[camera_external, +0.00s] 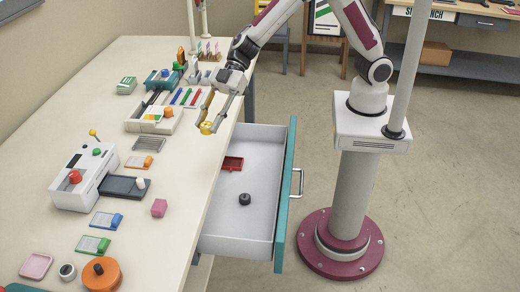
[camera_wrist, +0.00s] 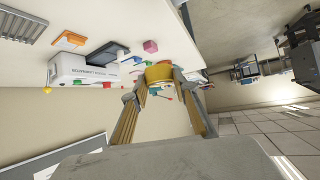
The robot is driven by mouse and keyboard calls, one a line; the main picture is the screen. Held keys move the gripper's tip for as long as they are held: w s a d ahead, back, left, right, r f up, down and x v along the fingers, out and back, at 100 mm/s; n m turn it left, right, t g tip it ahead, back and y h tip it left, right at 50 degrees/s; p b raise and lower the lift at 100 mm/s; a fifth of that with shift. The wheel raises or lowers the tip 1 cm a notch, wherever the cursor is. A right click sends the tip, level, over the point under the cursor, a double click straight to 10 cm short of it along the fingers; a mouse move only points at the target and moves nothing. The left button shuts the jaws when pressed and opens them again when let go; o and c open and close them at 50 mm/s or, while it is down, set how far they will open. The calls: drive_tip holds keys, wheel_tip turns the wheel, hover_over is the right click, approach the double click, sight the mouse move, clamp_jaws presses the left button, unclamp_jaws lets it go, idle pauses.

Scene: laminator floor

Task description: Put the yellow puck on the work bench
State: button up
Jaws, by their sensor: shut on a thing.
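The yellow puck (camera_external: 206,128) is between the fingertips of my gripper (camera_external: 211,122) in the external view. It is at the right edge of the work bench (camera_external: 180,215), near the open drawer; whether it touches the bench top I cannot tell. In the wrist view the yellow puck (camera_wrist: 158,73) shows between the two tan fingers of my gripper (camera_wrist: 159,84), which are shut on it.
On the bench stand a white machine (camera_external: 72,190), a pink cube (camera_external: 159,208) and an orange disc (camera_external: 101,275). Bare bench lies between the cube and the puck.

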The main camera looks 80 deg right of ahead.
drive_tip(key=w+d+m+t+h, duration=0.1)
drive_tip(key=w+d+m+t, duration=0.1)
drive_tip(key=w+d, duration=0.85)
drive_tip(key=shift+m, duration=0.3)
drive_tip(key=shift+w+a+f, duration=0.1)
drive_tip(key=shift+w+f, duration=0.1)
drive_tip(key=shift+f, duration=1.1)
drive_tip(key=shift+w+f, duration=0.15)
drive_tip(key=shift+f, duration=1.1)
drive_tip(key=shift+f, duration=3.15)
drive_tip(key=shift+f, duration=1.85)
drive_tip(key=shift+f, duration=0.1)
